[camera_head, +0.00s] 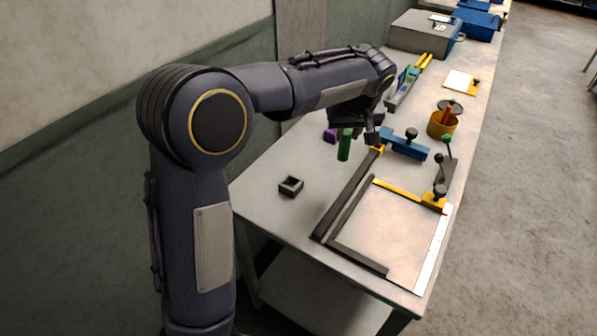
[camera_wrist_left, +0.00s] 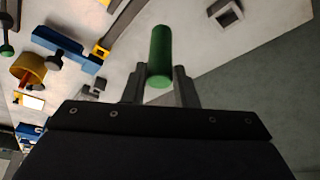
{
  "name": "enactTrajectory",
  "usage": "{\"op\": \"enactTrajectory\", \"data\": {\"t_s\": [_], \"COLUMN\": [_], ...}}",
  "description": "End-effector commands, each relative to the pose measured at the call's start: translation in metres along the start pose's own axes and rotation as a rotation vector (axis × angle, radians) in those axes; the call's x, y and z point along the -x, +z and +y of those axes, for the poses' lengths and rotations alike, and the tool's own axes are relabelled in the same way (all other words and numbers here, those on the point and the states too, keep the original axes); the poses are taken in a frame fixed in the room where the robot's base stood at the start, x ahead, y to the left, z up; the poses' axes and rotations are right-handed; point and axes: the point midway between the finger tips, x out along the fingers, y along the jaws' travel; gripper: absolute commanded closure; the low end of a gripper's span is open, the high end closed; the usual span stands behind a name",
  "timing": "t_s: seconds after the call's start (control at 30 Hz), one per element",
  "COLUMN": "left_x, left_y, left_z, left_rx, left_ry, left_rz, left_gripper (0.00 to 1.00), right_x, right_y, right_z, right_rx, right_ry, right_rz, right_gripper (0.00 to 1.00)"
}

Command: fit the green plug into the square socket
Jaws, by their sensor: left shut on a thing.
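The green plug (camera_head: 344,146) looks like a slim round rod and hangs about upright under my left gripper (camera_head: 347,128). In the left wrist view the plug (camera_wrist_left: 160,52) sits between the two fingers of my left gripper (camera_wrist_left: 160,78), which is shut on it. The square socket (camera_head: 291,186) is a small dark block with a square opening, on the table left of and nearer than the plug. It also shows in the left wrist view (camera_wrist_left: 226,13), apart from the plug. My right gripper is not in view.
A purple block (camera_head: 329,135) stands close behind the plug. A dark and yellow frame (camera_head: 352,199), a blue clamp bar (camera_head: 404,147) and a yellow cup (camera_head: 442,124) lie to the right. The table (camera_head: 262,196) around the socket is clear; its left edge is near.

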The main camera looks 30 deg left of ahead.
Motion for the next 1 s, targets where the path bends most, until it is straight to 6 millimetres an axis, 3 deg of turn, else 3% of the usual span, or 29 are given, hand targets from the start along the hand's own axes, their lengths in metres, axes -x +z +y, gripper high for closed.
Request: {"op": "enactTrajectory", "data": {"t_s": [0.3,0.5,0.87,1.0], "left_x": [-0.034,-0.069,-0.101,-0.12], "left_y": [0.0,0.009,0.017,0.025], "left_z": [-0.076,-0.109,-0.133,-0.131], "left_rx": [0.006,0.001,0.001,-0.002], "left_ry": [-0.004,-0.006,-0.004,-0.004], "left_rz": [-0.003,-0.005,-0.004,-0.002], "left_gripper": [1.0,1.0,1.0,1.0], "right_x": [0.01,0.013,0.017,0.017], "right_y": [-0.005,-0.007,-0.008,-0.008], "right_z": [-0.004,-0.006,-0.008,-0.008], "right_rx": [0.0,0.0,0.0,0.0], "right_ry": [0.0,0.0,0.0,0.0], "right_rz": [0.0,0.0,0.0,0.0], "right_gripper": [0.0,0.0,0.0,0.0]}}
